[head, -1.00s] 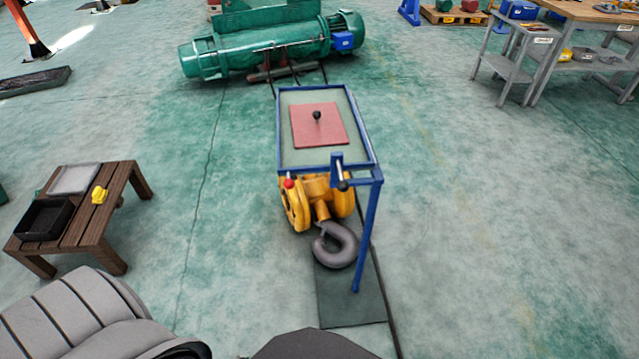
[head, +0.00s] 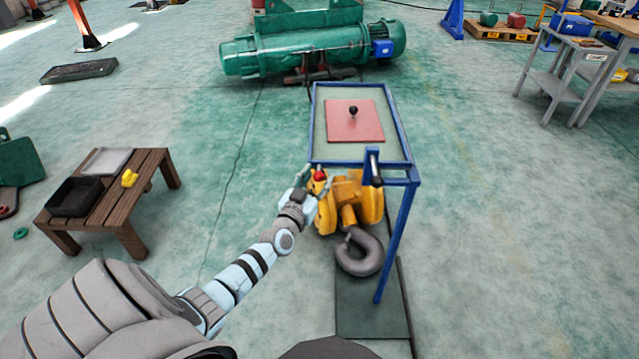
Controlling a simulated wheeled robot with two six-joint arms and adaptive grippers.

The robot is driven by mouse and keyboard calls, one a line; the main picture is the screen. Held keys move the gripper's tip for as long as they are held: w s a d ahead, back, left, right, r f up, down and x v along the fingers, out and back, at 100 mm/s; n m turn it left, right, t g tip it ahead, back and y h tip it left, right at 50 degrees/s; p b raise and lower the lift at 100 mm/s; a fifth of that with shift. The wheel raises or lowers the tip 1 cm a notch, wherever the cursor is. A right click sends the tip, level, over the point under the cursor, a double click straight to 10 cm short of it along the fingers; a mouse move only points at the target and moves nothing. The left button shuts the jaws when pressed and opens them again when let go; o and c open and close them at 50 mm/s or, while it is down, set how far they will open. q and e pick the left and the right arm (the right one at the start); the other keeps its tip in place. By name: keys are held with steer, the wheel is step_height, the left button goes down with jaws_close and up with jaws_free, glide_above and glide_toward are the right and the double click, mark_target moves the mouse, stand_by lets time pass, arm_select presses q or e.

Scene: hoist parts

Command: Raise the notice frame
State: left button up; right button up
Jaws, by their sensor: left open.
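The blue frame (head: 404,130) lies roughly flat around a pale panel with a pink sheet (head: 355,122) and a black knob (head: 353,111) on it. A blue post (head: 393,240) stands at its front right corner, with a dark-tipped handle (head: 376,170) near the front edge. A red knob (head: 319,175) shows just below the front left corner. My left gripper (head: 318,178) is open, with its fingers on either side of the red knob; I cannot tell whether they touch it. My right gripper is out of view.
A yellow hoist block (head: 348,198) with a grey hook (head: 360,252) sits under the frame, above a dark mat (head: 368,308). A wooden table (head: 108,205) stands left, a green hoist (head: 300,50) behind.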

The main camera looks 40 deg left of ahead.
arm_select(q)
steer(key=shift+w+a, duration=0.15)
steer(key=shift+w, duration=0.4)
steer(key=shift+c, duration=0.4)
jaws_close()
steer(key=shift+r, duration=0.15)
